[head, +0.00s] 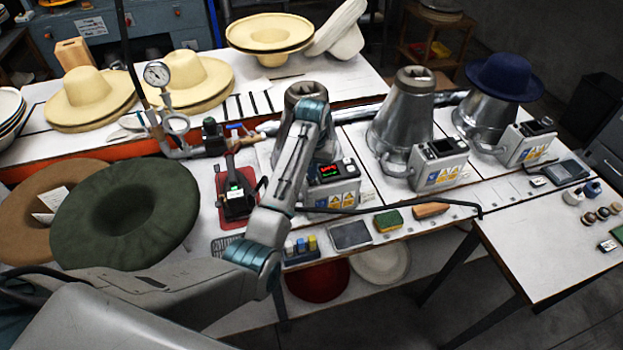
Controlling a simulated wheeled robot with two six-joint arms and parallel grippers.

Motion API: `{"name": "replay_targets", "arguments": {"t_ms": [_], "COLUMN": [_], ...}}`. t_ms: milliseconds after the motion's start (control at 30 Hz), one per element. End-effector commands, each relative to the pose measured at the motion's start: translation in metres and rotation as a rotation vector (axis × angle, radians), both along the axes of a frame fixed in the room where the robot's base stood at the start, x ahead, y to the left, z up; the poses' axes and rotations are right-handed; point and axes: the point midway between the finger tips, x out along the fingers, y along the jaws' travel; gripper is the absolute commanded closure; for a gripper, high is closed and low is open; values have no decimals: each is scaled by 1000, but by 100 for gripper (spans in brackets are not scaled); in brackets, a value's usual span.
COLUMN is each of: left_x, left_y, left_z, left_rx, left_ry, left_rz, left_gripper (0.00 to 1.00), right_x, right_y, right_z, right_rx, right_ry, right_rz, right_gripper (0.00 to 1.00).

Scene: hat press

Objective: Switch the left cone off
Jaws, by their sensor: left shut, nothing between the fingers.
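The left cone (304,90) is a grey metal cone on the table, mostly hidden behind my left arm. Its control box (345,190) stands in front of it, with a lit display (328,171) showing red and green on black. My left arm reaches up from the bottom left across the cone. My left gripper (322,152) is shut and empty, just above and behind the box. Whether it touches the box or its switch cannot be told. My right gripper is not in view.
The middle cone (402,115) and right cone (485,110), under a navy hat (505,77), have dark displays. A black hose or rod (400,206) runs before the boxes. A pressure gauge (156,74) on pipes stands left. A green felt hat (125,214) lies at front left.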

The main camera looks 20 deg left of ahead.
Motion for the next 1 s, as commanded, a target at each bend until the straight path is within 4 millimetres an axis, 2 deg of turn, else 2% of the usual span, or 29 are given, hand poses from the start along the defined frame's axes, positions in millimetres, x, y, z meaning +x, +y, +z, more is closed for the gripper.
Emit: {"name": "replay_targets", "arguments": {"t_ms": [1000], "left_x": [0], "left_y": [0], "left_z": [-9], "left_rx": [0], "left_ry": [0], "left_rz": [0], "left_gripper": [100], "right_x": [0], "right_y": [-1], "right_z": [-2], "right_rx": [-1], "right_ry": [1], "right_rz": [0], "right_gripper": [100]}}
